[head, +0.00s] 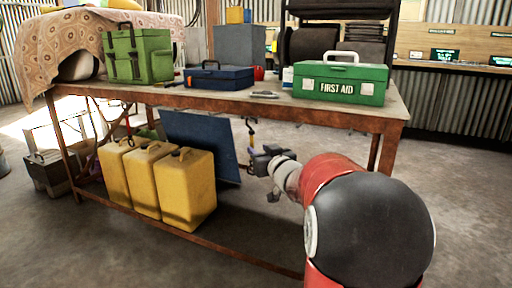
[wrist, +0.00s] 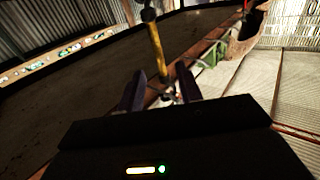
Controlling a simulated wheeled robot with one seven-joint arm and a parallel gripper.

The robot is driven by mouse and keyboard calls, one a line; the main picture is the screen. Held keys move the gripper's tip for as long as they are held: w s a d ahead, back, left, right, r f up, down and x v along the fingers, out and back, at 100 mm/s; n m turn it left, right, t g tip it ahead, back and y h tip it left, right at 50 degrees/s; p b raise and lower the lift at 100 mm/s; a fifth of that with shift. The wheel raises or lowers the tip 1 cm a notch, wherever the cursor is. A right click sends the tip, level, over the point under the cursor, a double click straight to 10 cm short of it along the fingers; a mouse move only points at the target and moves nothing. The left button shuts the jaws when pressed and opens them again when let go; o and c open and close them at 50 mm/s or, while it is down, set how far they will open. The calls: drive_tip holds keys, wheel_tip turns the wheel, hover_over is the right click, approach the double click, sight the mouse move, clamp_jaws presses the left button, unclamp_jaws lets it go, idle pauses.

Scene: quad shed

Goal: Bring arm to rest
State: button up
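My gripper (head: 248,163) is in front of the workbench, below its front edge, at the end of my red and grey arm. In the wrist view its two dark fingers (wrist: 160,88) stand apart, with a gap between them. A slim yellow piece with a black end (wrist: 155,45) shows beyond and between the fingertips. In the head view a yellow and black piece (head: 251,132) hangs just above the gripper, under the bench edge. I see nothing clearly clamped. Whether the fingers touch the yellow piece cannot be told.
The workbench (head: 395,105) carries a green first aid box (head: 340,84), a blue toolbox (head: 219,78) and a green box (head: 138,54). Yellow jerrycans (head: 188,188) and a blue panel (head: 203,142) stand beneath it. Concrete floor at the right (head: 465,200) is clear.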

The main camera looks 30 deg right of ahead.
drive_tip(key=s+a+r+m+g+h+p, duration=0.1)
drive_tip(key=s+a+r+g+h+p, duration=0.15)
drive_tip(key=s+a, duration=0.2)
drive_tip(key=s+a+r+m+g+h+p, duration=0.1)
drive_tip(key=s+a+g+p, duration=0.15)
drive_tip(key=s, duration=0.35)
drive_tip(key=s+a+f+n+g+y+p, duration=0.1)
drive_tip(key=s+a+g+p, duration=0.1)
drive_tip(key=s+a, duration=0.2)
drive_tip(key=s+a+f+g+y+p, duration=0.1)
drive_tip(key=s+a, duration=0.4)
drive_tip(key=s, duration=0.5)
drive_tip(key=s+a+f+n+g+y+p, duration=0.1)
drive_tip(key=s+a+f+g+y+p, duration=0.1)
drive_tip(key=s, duration=0.6)
drive_tip(key=shift+a+f+n+g+p, duration=0.3)
drive_tip(key=shift+a+f+g, duration=0.35)
drive_tip(key=shift+a+g, duration=0.6)
